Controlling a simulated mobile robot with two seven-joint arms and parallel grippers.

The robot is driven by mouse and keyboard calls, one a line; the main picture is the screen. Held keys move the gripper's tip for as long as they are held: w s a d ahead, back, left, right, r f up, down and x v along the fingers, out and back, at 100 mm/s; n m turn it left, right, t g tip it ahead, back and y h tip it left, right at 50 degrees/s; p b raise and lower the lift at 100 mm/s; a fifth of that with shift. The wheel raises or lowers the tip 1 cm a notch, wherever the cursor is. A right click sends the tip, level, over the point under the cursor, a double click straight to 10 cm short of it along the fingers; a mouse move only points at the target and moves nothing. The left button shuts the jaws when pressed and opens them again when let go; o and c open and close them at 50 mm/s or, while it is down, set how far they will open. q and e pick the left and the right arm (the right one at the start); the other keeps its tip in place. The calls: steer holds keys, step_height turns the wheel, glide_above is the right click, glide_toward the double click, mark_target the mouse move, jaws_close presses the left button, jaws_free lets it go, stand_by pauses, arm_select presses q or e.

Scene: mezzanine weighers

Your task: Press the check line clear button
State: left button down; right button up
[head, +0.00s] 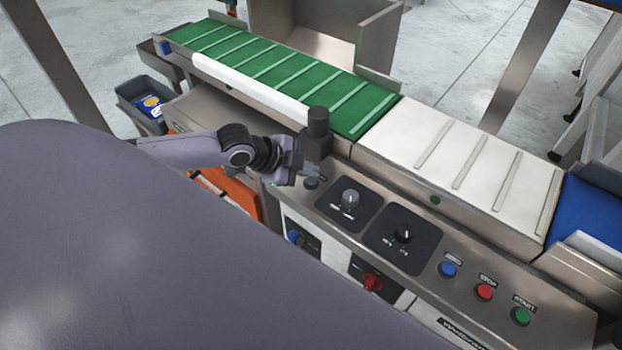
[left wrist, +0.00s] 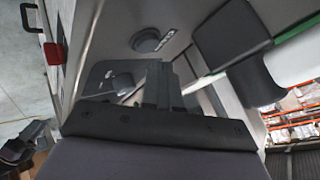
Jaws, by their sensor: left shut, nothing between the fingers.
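A dark round button (head: 311,184) sits on the sloped steel control panel (head: 460,299), left of the dials. It also shows in the left wrist view as a dark button (left wrist: 147,40) with a small label beside it, too blurred to read for certain. My left gripper (head: 319,174) is shut and empty, just above and beside this button in the head view. In the left wrist view its closed fingers (left wrist: 157,85) point toward the button, with a gap in the picture between them. Whether they touch cannot be told. My right gripper is not in view.
A dark post (head: 317,130) stands close behind my left gripper. Two dial plates carry a grey knob (head: 349,199) and a black knob (head: 403,234). Blue (head: 448,269), red (head: 484,291) and green (head: 521,316) buttons lie further right. A green belt (head: 270,67) runs behind.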

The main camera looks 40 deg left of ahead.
mark_target(307, 182)
arm_select(q)
steer(key=shift+f, duration=0.2)
steer(key=shift+f, duration=0.25)
steer(key=shift+f, duration=0.45)
stand_by(0.7)
steer(key=shift+r, duration=0.1)
steer(key=shift+r+p, duration=0.7)
steer(key=shift+r, duration=0.1)
step_height(307, 182, up, 5)
steer(key=p, duration=0.5)
stand_by(0.5)
